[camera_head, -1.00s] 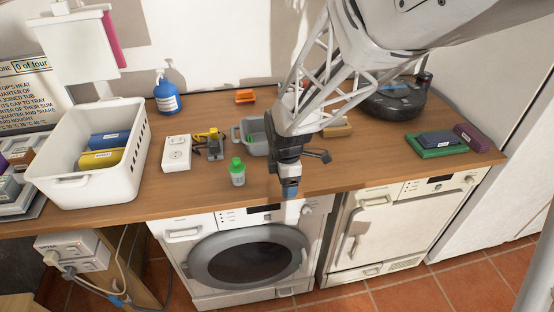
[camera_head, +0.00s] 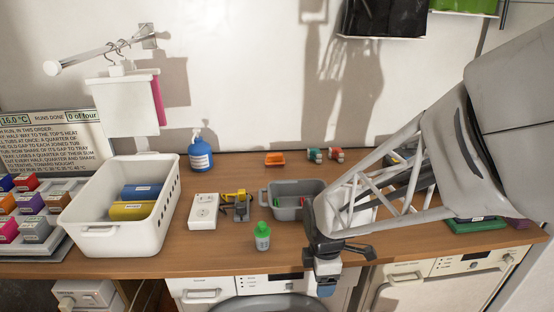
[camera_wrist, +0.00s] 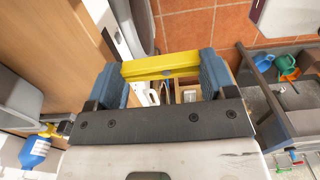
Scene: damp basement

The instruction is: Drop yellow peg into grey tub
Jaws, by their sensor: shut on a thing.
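My gripper (camera_head: 327,278) is in front of the table's front edge in the head view, its fingers pointing down. In the wrist view, the yellow peg (camera_wrist: 162,66) is a bar held crosswise between the two blue fingers of my gripper (camera_wrist: 166,78). The head view does not show the peg clearly. The grey tub (camera_head: 284,213) stands on the wooden worktop behind and a little left of my gripper. Small green and red items show inside it. My arm hides its right part.
A green-capped bottle (camera_head: 262,238) stands in front of the tub. A white socket box (camera_head: 203,212) and a yellow and grey device (camera_head: 238,207) sit left of it. A white basket (camera_head: 105,240) is further left. An orange block (camera_head: 275,159) lies behind.

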